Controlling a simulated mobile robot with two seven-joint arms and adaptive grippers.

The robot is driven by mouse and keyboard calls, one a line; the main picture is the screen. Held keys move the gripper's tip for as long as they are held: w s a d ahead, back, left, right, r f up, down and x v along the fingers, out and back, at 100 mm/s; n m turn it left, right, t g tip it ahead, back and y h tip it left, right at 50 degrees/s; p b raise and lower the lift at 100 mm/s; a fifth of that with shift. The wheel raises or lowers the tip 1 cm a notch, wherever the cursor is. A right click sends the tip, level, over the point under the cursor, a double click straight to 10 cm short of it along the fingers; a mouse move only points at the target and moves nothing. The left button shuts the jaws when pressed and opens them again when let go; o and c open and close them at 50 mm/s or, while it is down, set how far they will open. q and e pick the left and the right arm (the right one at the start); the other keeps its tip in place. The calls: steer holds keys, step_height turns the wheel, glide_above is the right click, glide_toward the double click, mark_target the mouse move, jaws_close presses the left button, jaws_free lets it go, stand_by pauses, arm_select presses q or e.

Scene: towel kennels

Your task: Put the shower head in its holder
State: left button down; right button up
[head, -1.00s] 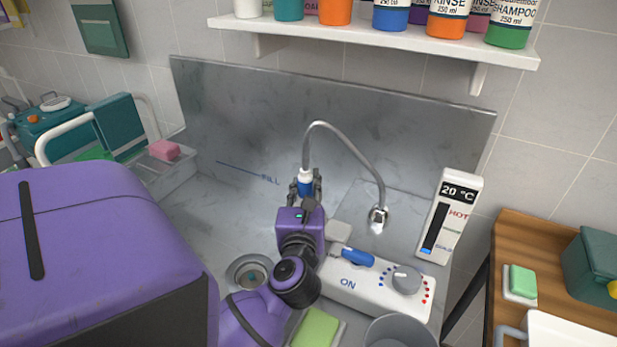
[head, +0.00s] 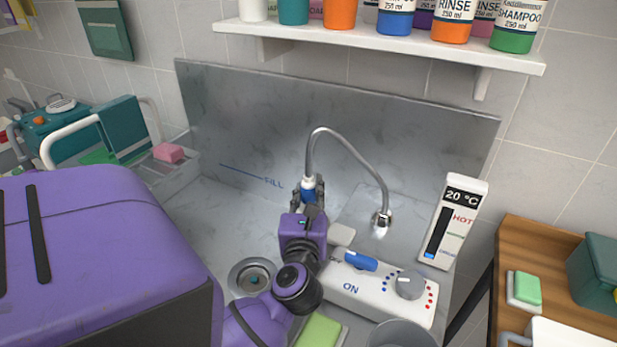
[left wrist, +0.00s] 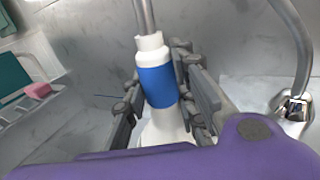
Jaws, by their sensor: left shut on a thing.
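The shower head (head: 308,184) is white with a blue grip band and hangs from a grey hose (head: 343,138). My left gripper (head: 307,194) is shut around the blue band, which shows between its fingers in the left wrist view (left wrist: 158,86). The shower head is held roughly upright with the hose leaving its top. The hose arches over to a chrome fitting (head: 381,218) on the tub ledge, also seen in the left wrist view (left wrist: 292,107). I cannot make out a separate holder for certain. My right gripper is not in view.
A white control panel (head: 345,290) with a blue lever (head: 360,261) and a knob (head: 411,284) lies right of my gripper. A temperature display (head: 453,222) stands behind it. A bottle shelf (head: 390,50) is above. A drain (head: 252,278) is at lower left.

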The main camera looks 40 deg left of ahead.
arm_select(q)
steer(key=shift+d+f, duration=0.1)
steer(key=shift+f, duration=0.35)
steer(key=shift+s+d+f, duration=0.1)
steer(key=shift+s+f, duration=0.05)
steer(key=shift+f, duration=0.35)
steer(key=c, duration=1.4)
jaws_free()
steer(key=shift+f, duration=0.1)
steer(key=shift+o, duration=0.2)
steer(key=shift+s+f, duration=0.1)
steer(key=s+d+r, duration=0.2)
steer(key=s+d, duration=0.3)
steer(key=s, duration=0.1)
